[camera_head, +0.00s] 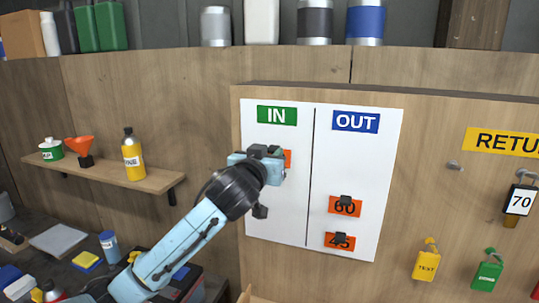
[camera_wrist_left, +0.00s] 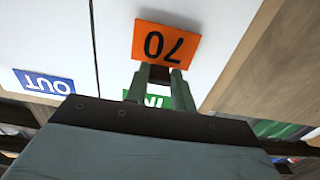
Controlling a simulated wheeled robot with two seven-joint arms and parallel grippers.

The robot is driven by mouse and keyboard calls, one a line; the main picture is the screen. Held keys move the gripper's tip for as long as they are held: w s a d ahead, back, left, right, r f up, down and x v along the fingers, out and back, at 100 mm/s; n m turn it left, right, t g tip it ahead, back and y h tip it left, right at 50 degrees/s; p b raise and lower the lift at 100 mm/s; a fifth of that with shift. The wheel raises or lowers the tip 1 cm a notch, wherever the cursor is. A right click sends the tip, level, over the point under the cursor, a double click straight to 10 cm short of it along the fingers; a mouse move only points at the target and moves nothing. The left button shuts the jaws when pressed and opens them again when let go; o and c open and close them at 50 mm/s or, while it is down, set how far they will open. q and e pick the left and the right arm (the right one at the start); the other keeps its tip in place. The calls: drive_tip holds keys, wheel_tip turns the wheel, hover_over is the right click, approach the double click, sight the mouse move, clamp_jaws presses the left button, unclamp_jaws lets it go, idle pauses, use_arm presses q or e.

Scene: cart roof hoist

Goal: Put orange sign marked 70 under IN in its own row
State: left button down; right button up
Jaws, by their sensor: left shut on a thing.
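The orange sign marked 70 (camera_wrist_left: 165,42) is in my left gripper (camera_wrist_left: 160,72). The left wrist view shows it upside down, in front of the white board. In the head view only a small orange edge of the sign (camera_head: 288,158) shows beside my left gripper (camera_head: 274,160). It is in the IN column, below the green IN label (camera_head: 277,116), higher than the 60 and 45 signs. Whether it touches the white board (camera_head: 282,205) is hidden. The blue OUT label (camera_head: 356,122) heads the other column. My right gripper is not in view.
Orange signs 60 (camera_head: 344,207) and 45 (camera_head: 340,241) hang under OUT. A wall shelf (camera_head: 110,176) with bottles is at left. A yellow RETURN sign (camera_head: 503,141), hanging tags and coloured padlocks (camera_head: 426,264) are at right. The upper OUT column is bare.

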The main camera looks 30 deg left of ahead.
use_arm(q)
drive_tip(key=shift+w, duration=0.25)
idle(1.1)
idle(0.3)
drive_tip(key=c, duration=0.6)
unclamp_jaws()
drive_tip(key=p+v, duration=0.1)
drive_tip(key=v, duration=0.6)
drive_tip(key=shift+a, duration=0.1)
idle(0.4)
